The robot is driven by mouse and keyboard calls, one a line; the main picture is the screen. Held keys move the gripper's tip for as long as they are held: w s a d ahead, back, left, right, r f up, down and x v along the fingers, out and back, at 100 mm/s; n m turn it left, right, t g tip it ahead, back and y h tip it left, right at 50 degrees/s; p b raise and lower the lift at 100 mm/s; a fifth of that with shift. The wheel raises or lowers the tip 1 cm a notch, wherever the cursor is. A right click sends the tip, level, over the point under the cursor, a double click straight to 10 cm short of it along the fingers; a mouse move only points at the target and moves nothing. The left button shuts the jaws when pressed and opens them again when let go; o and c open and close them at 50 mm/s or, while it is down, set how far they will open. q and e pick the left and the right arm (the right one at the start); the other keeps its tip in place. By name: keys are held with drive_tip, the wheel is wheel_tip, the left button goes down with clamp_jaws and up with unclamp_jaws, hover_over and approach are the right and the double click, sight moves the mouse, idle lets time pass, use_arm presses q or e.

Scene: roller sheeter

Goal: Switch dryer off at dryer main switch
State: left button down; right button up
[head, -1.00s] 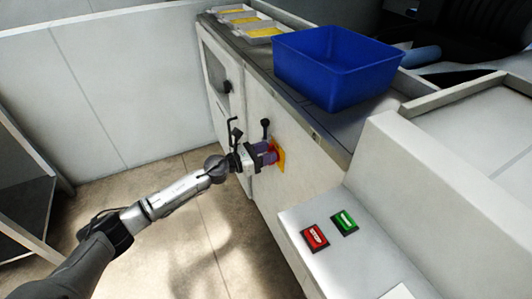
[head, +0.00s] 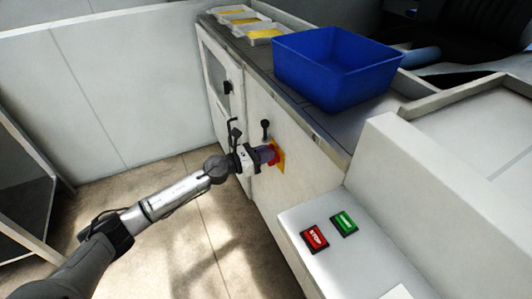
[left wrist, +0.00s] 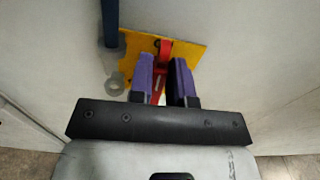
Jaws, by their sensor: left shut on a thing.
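The dryer main switch is a red handle (left wrist: 164,58) on a yellow plate (left wrist: 191,51), on the white cabinet front. In the head view the yellow plate (head: 280,157) shows at the cabinet's side, with the red handle (head: 273,153) partly hidden by my gripper. My left gripper (head: 267,154) reaches it from the left. In the left wrist view its purple fingers (left wrist: 162,80) stand on both sides of the red handle, shut on it. My right gripper is not in view.
A dark lever (head: 265,128) sticks out just above the switch. A cabinet door with a dark knob (head: 227,88) is to the left. A blue bin (head: 335,68) stands on top. A red stop button (head: 314,237) and a green button (head: 344,222) are on the front right panel.

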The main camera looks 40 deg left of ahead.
use_arm(q)
drive_tip(key=n+p, duration=0.1)
drive_tip(key=n, duration=0.1)
drive_tip(key=n+p, duration=0.1)
drive_tip(key=n, duration=0.1)
drive_tip(key=shift+w+a+p, duration=0.2)
drive_tip(key=shift+a+p, duration=0.1)
drive_tip(key=shift+a, duration=0.1)
drive_tip(key=n+p, duration=0.2)
drive_tip(key=n, duration=0.1)
drive_tip(key=a+n+p, duration=0.1)
drive_tip(key=n, duration=0.1)
drive_tip(key=shift+w+f, duration=0.25)
drive_tip(key=shift+f, duration=0.1)
drive_tip(key=n+p, duration=0.1)
drive_tip(key=n, duration=0.1)
drive_tip(key=f+n+p, duration=0.1)
drive_tip(key=n+p, duration=0.1)
drive_tip(key=n, duration=0.1)
drive_tip(key=f+n+p, duration=0.1)
drive_tip(key=n, duration=0.2)
drive_tip(key=shift+w+a, duration=0.1)
drive_tip(key=shift+a, duration=0.2)
drive_tip(key=shift+f+n+p, duration=0.1)
drive_tip(key=shift+n+p, duration=0.2)
drive_tip(key=shift+n, duration=0.1)
drive_tip(key=c, duration=1.1)
unclamp_jaws()
drive_tip(key=shift+c, duration=0.2)
drive_tip(key=shift+o, duration=0.4)
